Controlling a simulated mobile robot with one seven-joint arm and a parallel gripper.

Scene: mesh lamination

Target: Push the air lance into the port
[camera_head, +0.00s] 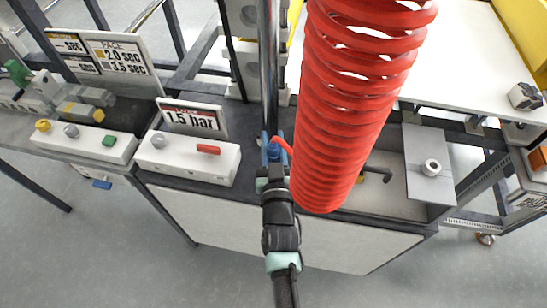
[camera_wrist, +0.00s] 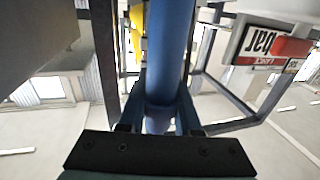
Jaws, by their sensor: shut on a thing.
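My gripper (camera_head: 271,160) is shut on the blue air lance (camera_head: 273,150), in front of the dark bench top. In the wrist view the blue body of the air lance (camera_wrist: 170,50) runs up between the two dark fingers of my gripper (camera_wrist: 160,112). A red coiled hose (camera_head: 345,110) hangs large just right of my gripper and hides much behind it. A short red tube shows at the lance. A pale ring fitting with a dark hole (camera_head: 431,167) stands on a grey plate at the right; I cannot tell whether it is the port. The lance's tip cannot be made out.
A white box with a red switch (camera_head: 208,150) and a "1.5 bar" sign (camera_head: 193,119) stand left of my gripper. Another white button box (camera_head: 85,142) is farther left. A white table (camera_head: 460,70) lies behind right. A shiny upright rod (camera_head: 268,60) rises behind my gripper.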

